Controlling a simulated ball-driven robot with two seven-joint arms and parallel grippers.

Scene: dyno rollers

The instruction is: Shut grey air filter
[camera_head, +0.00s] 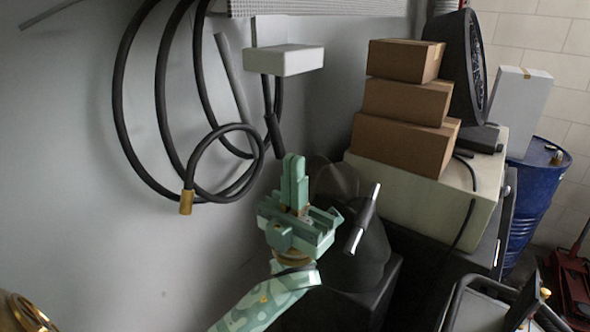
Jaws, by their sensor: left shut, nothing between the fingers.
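My left gripper (293,165) stands upright near the middle of the head view, its green fingers pressed together and empty. It is in front of the grey wall, below a white-grey box (285,61). A light grey perforated unit (320,7) is cut off by the top edge; it may be the grey air filter, but I cannot tell for certain. Whether it is open or shut does not show. The gripper is well below it and apart from it. My right gripper is not in view.
Black hoses (162,100) with a brass end hang on the wall. A dark machine with a silver cylinder (361,220) is close right of the gripper. Stacked cardboard boxes (404,100) stand on a pale cabinet. A blue drum (530,200) is far right. The left wall is mostly bare.

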